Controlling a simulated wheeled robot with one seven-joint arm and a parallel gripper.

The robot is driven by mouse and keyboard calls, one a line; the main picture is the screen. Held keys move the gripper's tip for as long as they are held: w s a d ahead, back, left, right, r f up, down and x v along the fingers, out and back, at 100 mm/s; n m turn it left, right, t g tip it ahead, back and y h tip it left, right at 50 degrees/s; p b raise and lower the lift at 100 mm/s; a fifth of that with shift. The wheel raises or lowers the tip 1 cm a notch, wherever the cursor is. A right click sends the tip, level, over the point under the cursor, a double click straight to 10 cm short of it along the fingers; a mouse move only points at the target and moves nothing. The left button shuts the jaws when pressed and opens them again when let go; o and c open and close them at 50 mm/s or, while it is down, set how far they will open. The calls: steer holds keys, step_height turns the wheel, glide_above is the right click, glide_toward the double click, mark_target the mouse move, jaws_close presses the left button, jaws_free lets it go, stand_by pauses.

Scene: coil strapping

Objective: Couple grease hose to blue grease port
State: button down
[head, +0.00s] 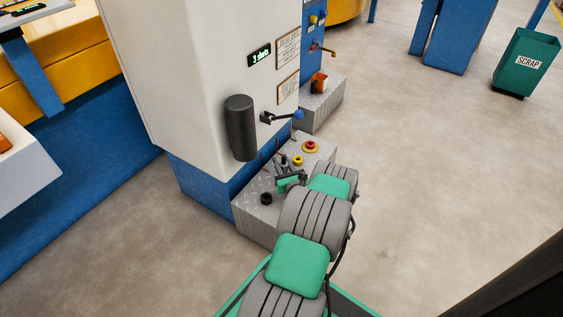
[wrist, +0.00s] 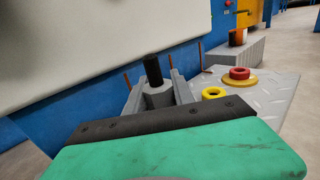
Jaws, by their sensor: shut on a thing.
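My gripper (wrist: 157,88) is shut on a grey cylindrical piece with a black upper end (wrist: 153,69), which I take for the grease hose coupling. The piece stands up between the two grey fingers. In the head view my gripper (head: 284,172) is small and low over the grey tread-plate block (head: 252,217) at the foot of the white machine. I cannot tell whether the held piece touches anything beneath. I cannot make out a blue grease port; my gripper hides part of the block's top. The hose's run is not clear.
A yellow ring (wrist: 213,93) and a red button on a yellow base (wrist: 239,76) sit right of my gripper. A black round part (head: 266,199) is near the block's front. Above are a black cylinder (head: 240,128) and blue-knobbed lever (head: 298,114).

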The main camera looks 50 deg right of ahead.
steer(key=shift+f, duration=0.6)
steer(key=shift+f, duration=0.15)
steer(key=shift+f, duration=0.35)
steer(key=c, duration=1)
jaws_free()
steer(key=shift+f, duration=0.1)
steer(key=p+v, duration=0.2)
steer(key=v, duration=0.4)
steer(key=shift+d, duration=0.1)
steer(key=shift+p+v, duration=0.4)
steer(key=shift+v, duration=0.55)
